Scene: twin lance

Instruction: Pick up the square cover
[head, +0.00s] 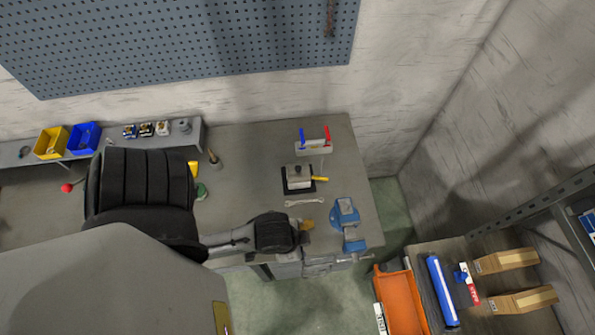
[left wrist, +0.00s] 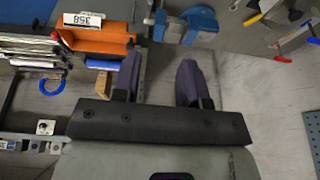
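The square cover looks to be the pale square block with a small knob on top (head: 298,177), on a black square base on the workbench (head: 245,160). I cannot tell how cover and base join. A yellow handle (head: 320,179) sticks out at its right. My left gripper (head: 304,236) is at the bench's front edge, nearer than the cover and apart from it. In the left wrist view its two dark fingers (left wrist: 160,85) are spread with nothing between them. The cover is not clearly seen there. My right gripper is not in view.
A blue vise (head: 346,215) stands at the bench's right front corner. A wrench (head: 304,202) lies before the cover. A stand with blue and red uprights (head: 314,147) is behind it. An orange bin (head: 398,300) and boxes are on the right. The bench left of the cover is mostly clear.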

